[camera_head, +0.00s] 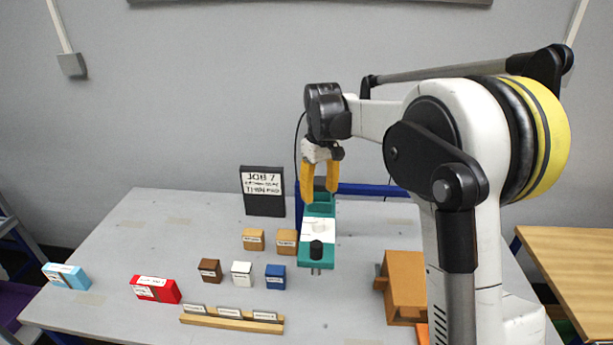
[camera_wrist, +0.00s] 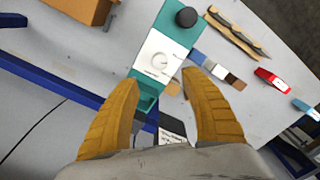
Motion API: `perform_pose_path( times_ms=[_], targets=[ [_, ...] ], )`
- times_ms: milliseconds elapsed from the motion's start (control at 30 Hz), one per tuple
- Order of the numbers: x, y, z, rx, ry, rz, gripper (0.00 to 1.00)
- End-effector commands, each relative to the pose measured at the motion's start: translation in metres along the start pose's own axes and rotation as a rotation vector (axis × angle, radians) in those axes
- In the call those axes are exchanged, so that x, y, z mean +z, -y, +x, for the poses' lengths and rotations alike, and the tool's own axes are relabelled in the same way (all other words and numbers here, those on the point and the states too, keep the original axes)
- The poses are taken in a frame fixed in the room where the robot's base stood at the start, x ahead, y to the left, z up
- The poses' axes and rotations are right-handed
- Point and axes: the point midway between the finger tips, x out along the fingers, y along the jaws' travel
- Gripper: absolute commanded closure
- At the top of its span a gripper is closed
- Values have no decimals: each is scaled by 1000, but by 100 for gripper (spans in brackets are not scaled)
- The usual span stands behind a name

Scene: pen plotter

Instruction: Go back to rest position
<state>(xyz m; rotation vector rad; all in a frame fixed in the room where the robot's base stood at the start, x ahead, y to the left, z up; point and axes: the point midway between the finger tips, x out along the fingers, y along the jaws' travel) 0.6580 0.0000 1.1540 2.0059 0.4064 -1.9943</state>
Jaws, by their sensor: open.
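My gripper (camera_head: 319,186) hangs from my arm over the back middle of the table, with its two yellow fingers pointing down. In the wrist view the fingers of my gripper (camera_wrist: 172,98) are spread wide apart with nothing held between them. The teal and white pen plotter (camera_head: 318,228), with a black knob at its front, lies just below and in front of the fingertips. In the wrist view the plotter (camera_wrist: 158,55) shows beyond the fingertips, with its dial face up. Whether a fingertip touches it, I cannot tell.
A black sign (camera_head: 263,205) reading "JOB 7" stands behind. Several small blocks, such as the blue block (camera_head: 275,277), stand left of the plotter. A wooden rack (camera_head: 232,320) lies in front. A red box (camera_head: 156,289) and light-blue box (camera_head: 67,276) are left. A brown box (camera_head: 404,285) is right.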

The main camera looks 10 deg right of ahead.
Motion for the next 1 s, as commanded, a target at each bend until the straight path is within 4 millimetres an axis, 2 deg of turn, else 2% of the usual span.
perform_pose_path(
  times_ms=[167,300,467,633,800,1000],
  targets=[
    [30,13,-16,24,-60,42,46],
    [74,31,-31,55,-152,105,46],
    [129,55,-33,85,-265,180,46],
    [187,80,-16,107,-387,258,46],
    [237,101,16,120,-502,328,46],
    [267,114,46,123,-587,378,46]
  ],
)
